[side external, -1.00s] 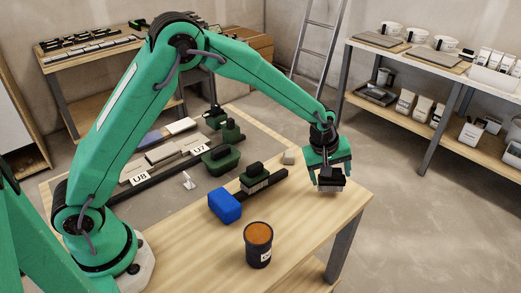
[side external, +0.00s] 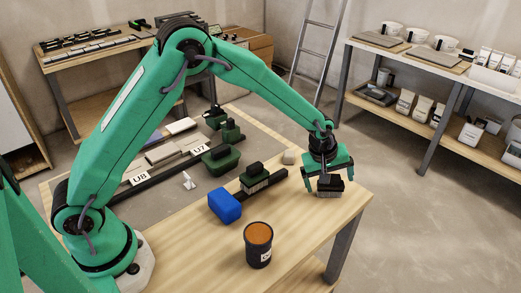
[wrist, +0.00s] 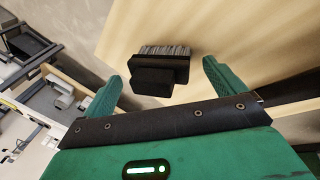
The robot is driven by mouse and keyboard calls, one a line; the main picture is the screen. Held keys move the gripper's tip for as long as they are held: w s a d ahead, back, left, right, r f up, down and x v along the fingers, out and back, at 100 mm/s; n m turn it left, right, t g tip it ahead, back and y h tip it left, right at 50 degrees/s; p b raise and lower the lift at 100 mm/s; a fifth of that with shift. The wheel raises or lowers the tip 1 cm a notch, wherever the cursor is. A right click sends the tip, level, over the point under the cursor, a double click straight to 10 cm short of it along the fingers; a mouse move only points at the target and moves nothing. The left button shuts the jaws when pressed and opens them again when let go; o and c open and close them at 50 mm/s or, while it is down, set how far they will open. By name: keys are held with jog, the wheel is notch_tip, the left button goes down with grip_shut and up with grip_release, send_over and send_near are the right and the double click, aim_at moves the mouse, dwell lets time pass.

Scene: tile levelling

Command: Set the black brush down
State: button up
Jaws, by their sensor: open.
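The black brush (side external: 329,186) is at the right end of the wooden table (side external: 290,235), standing on its grey bristles. In the wrist view the black brush (wrist: 160,72) lies just beyond and between my fingers, with its bristles facing away from me. My gripper (side external: 328,176) is above and around the brush's top, its fingers spread wide. In the wrist view my gripper (wrist: 158,85) shows green fingers on both sides of the brush, with a gap on each side. It holds nothing.
A blue block (side external: 225,206) and a dark cup with orange contents (side external: 258,245) stand to the left on the table. The table's right edge is close to the brush.

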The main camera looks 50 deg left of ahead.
jog(key=shift+r, duration=0.2)
jog(key=v, duration=1.2)
jog(key=shift+s, duration=0.1)
dwell(0.4)
jog(key=s+a+r+m+t, duration=0.1)
jog(key=s+a+r+m, duration=0.4)
jog(key=s+a+r, duration=0.65)
jog(key=s+a+m, duration=0.1)
jog(key=s+m, duration=0.2)
jog(key=s, duration=0.5)
jog(key=s+a+f+m+t+y, duration=0.1)
jog(key=s+a+m, duration=0.1)
jog(key=s, duration=0.6)
jog(key=shift+s+f+m, duration=0.3)
jog(key=shift+s+m, duration=0.1)
